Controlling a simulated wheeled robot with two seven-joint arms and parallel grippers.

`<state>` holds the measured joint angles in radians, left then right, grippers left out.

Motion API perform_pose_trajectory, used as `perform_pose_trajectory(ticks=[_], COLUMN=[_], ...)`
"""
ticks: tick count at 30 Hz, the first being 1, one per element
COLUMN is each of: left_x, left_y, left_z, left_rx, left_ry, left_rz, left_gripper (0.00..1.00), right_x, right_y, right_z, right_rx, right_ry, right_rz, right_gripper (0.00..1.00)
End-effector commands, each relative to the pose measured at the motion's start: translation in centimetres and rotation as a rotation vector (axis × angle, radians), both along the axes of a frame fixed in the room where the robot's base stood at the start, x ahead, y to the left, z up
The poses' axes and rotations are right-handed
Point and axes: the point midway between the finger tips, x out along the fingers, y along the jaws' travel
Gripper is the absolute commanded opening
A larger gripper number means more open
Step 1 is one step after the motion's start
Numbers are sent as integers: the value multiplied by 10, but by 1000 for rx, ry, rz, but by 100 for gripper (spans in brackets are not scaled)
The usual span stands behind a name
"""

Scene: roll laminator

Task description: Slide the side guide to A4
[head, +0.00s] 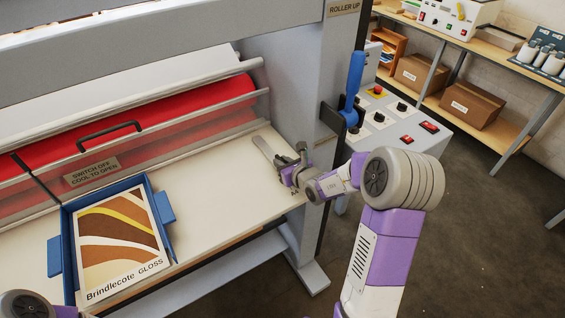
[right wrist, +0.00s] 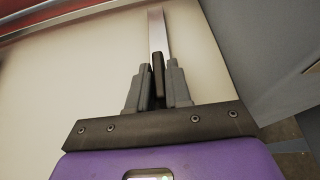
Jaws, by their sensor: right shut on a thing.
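The side guide (head: 265,150) is a thin metal strip lying on the cream feed table (head: 225,195) near its right end. It also shows in the right wrist view (right wrist: 158,35), running away from my gripper. My right gripper (head: 293,172) is shut on the guide's dark upright tab (right wrist: 158,70), which stands between the two fingers in the right wrist view. My left gripper is not seen; only part of that arm shows at the bottom left.
A blue tray (head: 167,240) holding a Brindlecote Gloss sheet (head: 120,240) sits left on the table. A clear cover with a black handle (head: 110,135) fronts the red roller (head: 180,110). The grey side housing (head: 290,85), with its blue lever (head: 353,85), stands close beyond my right gripper.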

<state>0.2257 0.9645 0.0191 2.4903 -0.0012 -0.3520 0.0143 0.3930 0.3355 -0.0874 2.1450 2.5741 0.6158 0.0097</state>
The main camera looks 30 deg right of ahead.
Motion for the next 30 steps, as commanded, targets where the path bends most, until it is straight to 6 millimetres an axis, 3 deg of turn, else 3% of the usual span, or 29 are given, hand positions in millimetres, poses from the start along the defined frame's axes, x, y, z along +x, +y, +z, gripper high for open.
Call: perform_pose_trajectory(ticks=[1, 5, 6, 10, 30], left_x=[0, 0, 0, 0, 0], left_y=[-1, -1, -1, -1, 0], left_z=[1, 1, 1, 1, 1], left_rx=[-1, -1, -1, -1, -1], left_ry=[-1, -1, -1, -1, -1], left_rz=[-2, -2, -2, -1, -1], left_gripper=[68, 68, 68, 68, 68], right_x=[0, 0, 0, 0, -3], right_y=[11, 10, 10, 10, 3], right_z=[-3, -3, -3, -4, -2], right_rx=[7, 8, 8, 8, 4], right_ry=[8, 10, 10, 11, 9], right_rz=[23, 22, 22, 21, 5], right_gripper=[0, 0, 20, 39, 39])
